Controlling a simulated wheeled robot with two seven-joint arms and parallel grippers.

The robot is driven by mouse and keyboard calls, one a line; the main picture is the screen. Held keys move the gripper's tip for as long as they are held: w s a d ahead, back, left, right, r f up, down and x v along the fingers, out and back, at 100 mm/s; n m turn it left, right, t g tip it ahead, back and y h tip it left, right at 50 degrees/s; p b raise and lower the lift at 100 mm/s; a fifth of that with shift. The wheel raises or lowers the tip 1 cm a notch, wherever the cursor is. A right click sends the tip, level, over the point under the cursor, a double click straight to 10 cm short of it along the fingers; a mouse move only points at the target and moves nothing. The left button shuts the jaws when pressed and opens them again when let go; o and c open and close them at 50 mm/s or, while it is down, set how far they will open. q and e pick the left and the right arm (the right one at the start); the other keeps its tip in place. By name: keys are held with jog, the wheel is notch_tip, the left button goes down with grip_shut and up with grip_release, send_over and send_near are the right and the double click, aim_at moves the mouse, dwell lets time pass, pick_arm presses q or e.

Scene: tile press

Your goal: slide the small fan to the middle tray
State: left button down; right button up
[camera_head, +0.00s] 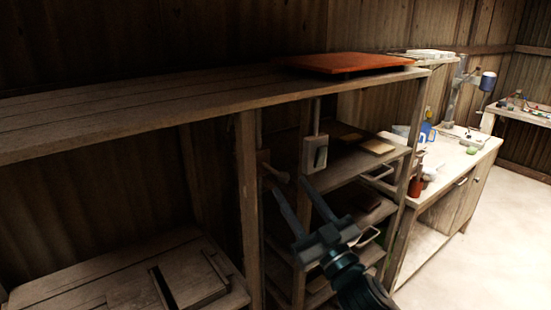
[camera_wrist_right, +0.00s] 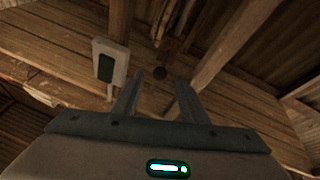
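I cannot make out a small fan in either view, nor a piece I can name for sure as the middle tray. My right gripper (camera_head: 289,183) is in front of the wooden shelf unit, pointing up and away. Its two fingers are apart with nothing held between them. They also show in the right wrist view (camera_wrist_right: 160,77). A small brown knob-ended piece (camera_head: 274,173) is near the fingertips in the head view; whether they touch is unclear. My left gripper is not in view.
A grey switch box (camera_head: 315,153) hangs by the shelves; it also shows in the right wrist view (camera_wrist_right: 108,66). An orange-red board (camera_head: 345,63) lies on the long top shelf (camera_head: 150,100). A bench (camera_head: 455,155) with bottles stands right. Open floor (camera_head: 505,220) is at far right.

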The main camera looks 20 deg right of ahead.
aim_at(281, 173)
jog(key=p+x, duration=0.3)
jog(key=x, duration=0.6)
jog(key=shift+w, duration=0.1)
jog(key=shift+c, duration=0.6)
grip_shut()
